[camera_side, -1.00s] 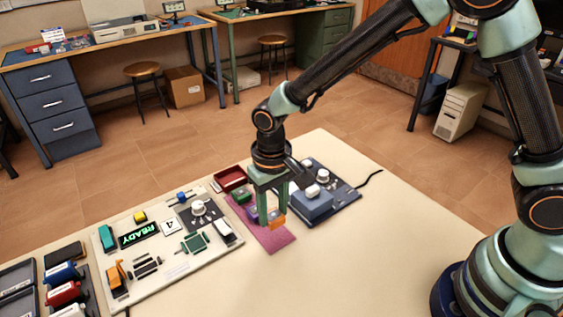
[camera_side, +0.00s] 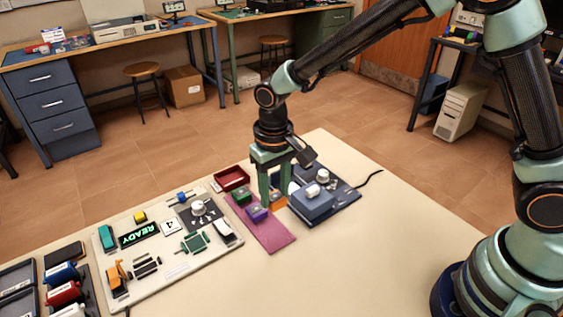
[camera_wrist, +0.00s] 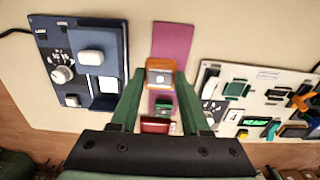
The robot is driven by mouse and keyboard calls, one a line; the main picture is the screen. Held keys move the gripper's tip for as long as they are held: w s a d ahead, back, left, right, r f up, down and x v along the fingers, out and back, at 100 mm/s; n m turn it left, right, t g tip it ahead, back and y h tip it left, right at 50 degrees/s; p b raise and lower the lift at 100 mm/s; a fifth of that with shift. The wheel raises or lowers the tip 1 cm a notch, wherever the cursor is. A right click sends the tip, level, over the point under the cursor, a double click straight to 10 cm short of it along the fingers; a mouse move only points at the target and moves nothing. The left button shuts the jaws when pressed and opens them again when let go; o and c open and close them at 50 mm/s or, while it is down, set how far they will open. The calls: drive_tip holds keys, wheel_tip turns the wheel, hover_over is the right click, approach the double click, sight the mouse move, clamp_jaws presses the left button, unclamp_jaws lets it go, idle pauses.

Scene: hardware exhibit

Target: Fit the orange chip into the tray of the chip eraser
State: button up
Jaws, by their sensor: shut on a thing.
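My gripper (camera_wrist: 160,75) is shut on the orange chip (camera_wrist: 160,65), which has a pale label on top. In the side view the chip (camera_side: 280,202) shows partly, low between my fingers, by the right edge of the pink mat. The chip eraser (camera_side: 306,207) stands just to the right, a dark blue-grey base with a raised block and a white handle. In the wrist view the eraser (camera_wrist: 115,40) lies left of my gripper, apart from the chip. A pale rectangular area (camera_wrist: 109,84) shows on it, perhaps the tray; I cannot tell for sure.
The pink mat (camera_side: 277,238) bears a purple chip (camera_side: 257,213) and a green chip (camera_side: 242,196). A dark red open box (camera_side: 231,179) stands behind. A pale panel (camera_side: 165,275) with many parts and a READY display lies left. The front of the table is clear.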

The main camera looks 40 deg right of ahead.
drive_tip(key=w+d, duration=0.7)
drive_tip(key=d, duration=0.3)
drive_tip(key=shift+f, duration=2.55)
drive_tip(key=shift+f, duration=0.65)
drive_tip(key=o, duration=1.5)
wheel_tip(320, 180, up, 8)
drive_tip(key=shift+f, duration=0.25)
